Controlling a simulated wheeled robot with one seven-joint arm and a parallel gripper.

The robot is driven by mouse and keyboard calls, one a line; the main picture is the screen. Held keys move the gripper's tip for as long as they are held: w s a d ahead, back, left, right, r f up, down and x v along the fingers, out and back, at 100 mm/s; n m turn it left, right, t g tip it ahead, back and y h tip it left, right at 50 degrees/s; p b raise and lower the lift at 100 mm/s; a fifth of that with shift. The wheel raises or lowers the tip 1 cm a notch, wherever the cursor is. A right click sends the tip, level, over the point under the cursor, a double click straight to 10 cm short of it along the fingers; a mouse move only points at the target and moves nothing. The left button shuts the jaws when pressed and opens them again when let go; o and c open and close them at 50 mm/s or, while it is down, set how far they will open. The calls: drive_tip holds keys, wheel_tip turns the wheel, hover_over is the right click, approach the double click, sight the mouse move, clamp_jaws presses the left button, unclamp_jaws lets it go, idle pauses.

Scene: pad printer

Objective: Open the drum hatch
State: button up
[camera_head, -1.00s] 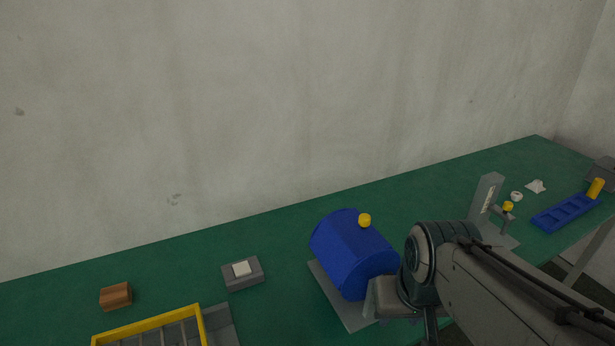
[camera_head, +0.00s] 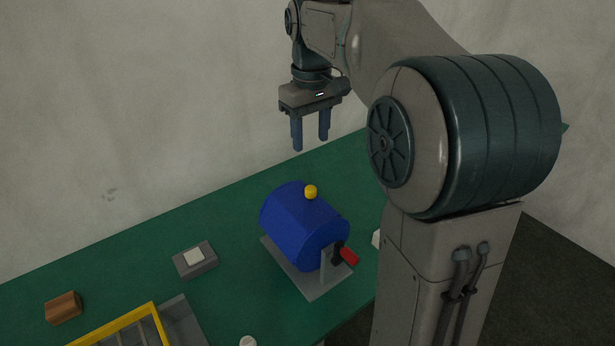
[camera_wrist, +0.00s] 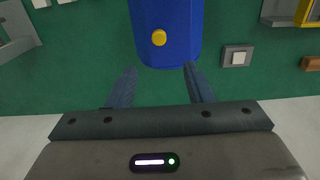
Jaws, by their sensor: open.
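The blue drum (camera_head: 297,232) lies on its side on a grey base plate (camera_head: 317,284) on the green table. A yellow knob (camera_head: 311,191) sits on the drum's top, and a red handle (camera_head: 348,256) is at its right end. The drum also shows in the wrist view (camera_wrist: 168,22), with its yellow knob (camera_wrist: 159,38) beyond and between my fingers. A hatch outline cannot be made out clearly. My gripper (camera_head: 310,144) hangs fingers down above the table behind the drum, open and empty, clear of the knob. It also shows in the wrist view (camera_wrist: 160,82).
Left of the drum are a grey box with a white button (camera_head: 194,257), a brown block (camera_head: 63,307) and a yellow-rimmed tray (camera_head: 153,311). A small white round thing (camera_head: 248,342) is at the front. My arm hides the table's right side. The wall rises behind.

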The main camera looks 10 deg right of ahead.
sight(311, 187)
wheel_tip(311, 187, down, 14)
drive_tip(key=shift+w+r, duration=0.15)
drive_tip(key=shift+r, duration=0.05)
drive_tip(key=shift+c, duration=0.4)
clamp_jaws()
